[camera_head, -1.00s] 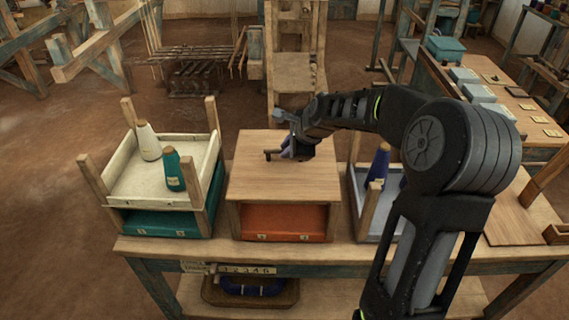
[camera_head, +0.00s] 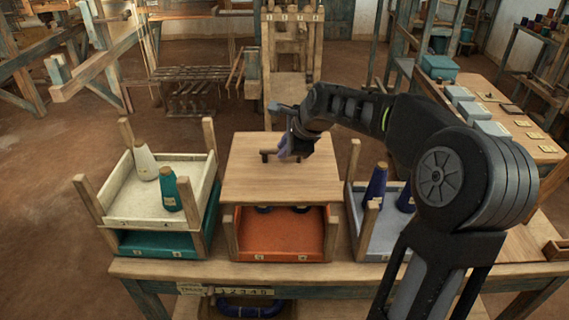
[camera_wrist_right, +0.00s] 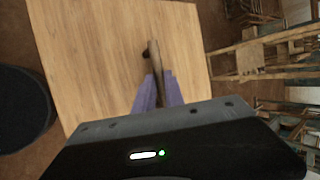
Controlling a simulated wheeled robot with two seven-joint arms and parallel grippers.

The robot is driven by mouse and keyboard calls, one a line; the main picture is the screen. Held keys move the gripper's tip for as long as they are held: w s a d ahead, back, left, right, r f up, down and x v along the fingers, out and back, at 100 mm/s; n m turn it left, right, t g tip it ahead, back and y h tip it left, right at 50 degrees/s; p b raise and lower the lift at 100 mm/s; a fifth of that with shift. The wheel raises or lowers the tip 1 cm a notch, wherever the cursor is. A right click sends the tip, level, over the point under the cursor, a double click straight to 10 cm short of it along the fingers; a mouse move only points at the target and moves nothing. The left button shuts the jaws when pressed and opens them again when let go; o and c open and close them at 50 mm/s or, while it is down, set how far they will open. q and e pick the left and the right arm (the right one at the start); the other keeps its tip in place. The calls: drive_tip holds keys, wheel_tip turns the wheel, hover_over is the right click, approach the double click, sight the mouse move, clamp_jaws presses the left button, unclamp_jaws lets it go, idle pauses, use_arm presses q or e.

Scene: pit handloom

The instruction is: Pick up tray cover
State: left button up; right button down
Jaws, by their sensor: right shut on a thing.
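The tray cover (camera_head: 250,183) is a flat light-wood board with a dark bar handle (camera_head: 266,155) on top. In the head view it hangs above the orange tray (camera_head: 272,238), with a gap at the front through which dark bases of things in the tray show. My right gripper (camera_head: 290,151) is over the board at its handle. In the right wrist view its purple fingers (camera_wrist_right: 158,88) are shut on the handle (camera_wrist_right: 155,57), and the board (camera_wrist_right: 100,45) fills the left and middle. My left gripper is not in view.
A white tray (camera_head: 133,213) with a white cone (camera_head: 145,162) and a teal cone (camera_head: 168,190) stands to the left, stacked over a teal tray (camera_head: 157,242). A grey tray (camera_head: 371,242) with blue cones (camera_head: 375,184) stands to the right. Wooden posts rise at the tray corners.

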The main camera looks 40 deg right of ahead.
sight(284, 164)
wheel_tip(284, 164, up, 4)
drive_tip(key=shift+f, duration=0.25)
idle(0.5)
